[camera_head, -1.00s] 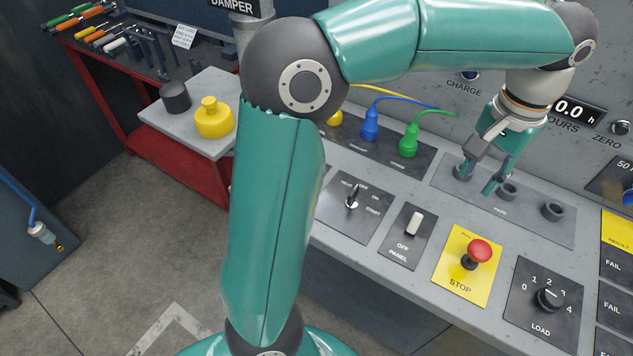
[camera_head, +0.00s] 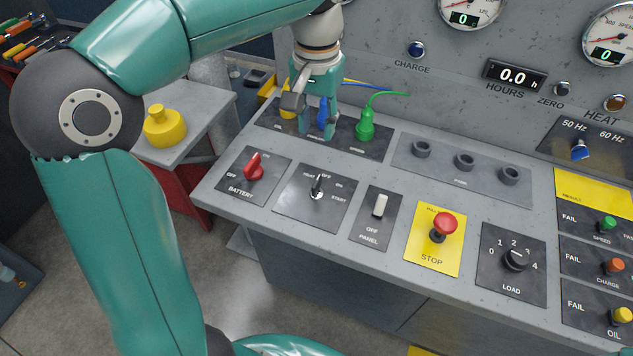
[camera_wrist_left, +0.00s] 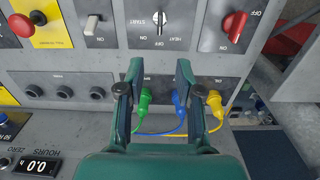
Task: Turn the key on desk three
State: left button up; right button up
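The key switch (camera_head: 317,187) sits on a dark plate marked HEAT, OFF, ON and START, on the sloping grey desk (camera_head: 225,200). Its handle stands roughly upright in the head view, close to the OFF mark. The key switch also shows near the top middle of the left wrist view (camera_wrist_left: 160,20). My left gripper (camera_head: 312,112) hovers near the blue and yellow plugs, behind the key plate. In the left wrist view the gripper (camera_wrist_left: 159,75) has its two fingers apart, with nothing between them. My right gripper is not in view.
A red battery switch (camera_head: 253,168) is left of the key, a white panel switch (camera_head: 380,205) right, then a red stop button (camera_head: 444,226) and load knob (camera_head: 515,259). Blue (camera_wrist_left: 180,105) and green (camera_head: 365,125) plugs stand behind. Three empty sockets (camera_head: 465,161) lie farther right.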

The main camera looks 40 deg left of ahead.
aim_at(317, 180)
pick_arm(q)
jog(key=shift+w+f, duration=0.1)
notch_tip(317, 180, down, 17)
jog(key=shift+r, duration=0.15)
dwell(0.6)
jog(key=shift+c, duration=0.3)
